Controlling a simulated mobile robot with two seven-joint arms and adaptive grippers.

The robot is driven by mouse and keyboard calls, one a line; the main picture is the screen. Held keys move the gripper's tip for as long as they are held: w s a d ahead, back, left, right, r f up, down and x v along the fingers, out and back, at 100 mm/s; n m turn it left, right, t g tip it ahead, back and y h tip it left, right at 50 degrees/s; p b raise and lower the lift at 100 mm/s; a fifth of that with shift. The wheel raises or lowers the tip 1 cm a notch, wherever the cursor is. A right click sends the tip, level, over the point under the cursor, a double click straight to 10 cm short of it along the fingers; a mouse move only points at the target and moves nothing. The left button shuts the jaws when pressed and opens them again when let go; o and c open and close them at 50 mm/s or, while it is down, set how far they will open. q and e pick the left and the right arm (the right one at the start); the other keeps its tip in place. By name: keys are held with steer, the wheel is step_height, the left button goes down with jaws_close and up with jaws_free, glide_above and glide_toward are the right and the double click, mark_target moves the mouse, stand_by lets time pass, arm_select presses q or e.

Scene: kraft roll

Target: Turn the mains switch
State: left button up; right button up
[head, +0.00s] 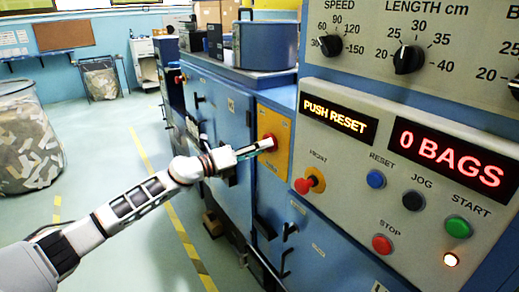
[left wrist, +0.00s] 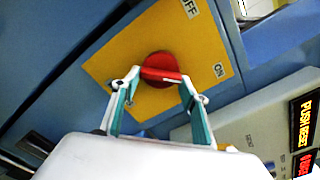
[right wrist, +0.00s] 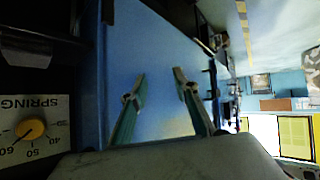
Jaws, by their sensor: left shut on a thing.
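The mains switch is a red rotary knob (head: 270,139) on a yellow plate (head: 283,125) on the blue cabinet. In the left wrist view the red knob (left wrist: 158,62) has a raised grip bar, and the plate (left wrist: 105,68) bears OFF and ON labels. The bar lies roughly crosswise in that view, its right end toward ON. My left gripper (left wrist: 160,78) is shut on the bar, one finger at each end; in the head view the gripper (head: 262,147) reaches the knob from the left. My right gripper (right wrist: 160,85) is open and empty, seen only in the right wrist view.
A control panel (head: 340,215) right of the switch has a red knob on yellow, several push buttons and displays reading PUSH RESET and 0 BAGS. A SPRING dial (right wrist: 30,130) is near my right gripper. Open floor (head: 110,150) lies to the left.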

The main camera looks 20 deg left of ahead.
arm_select(q)
steer(key=o, duration=1.1)
steer(key=shift+a, duration=0.1)
steer(key=v, duration=1.2)
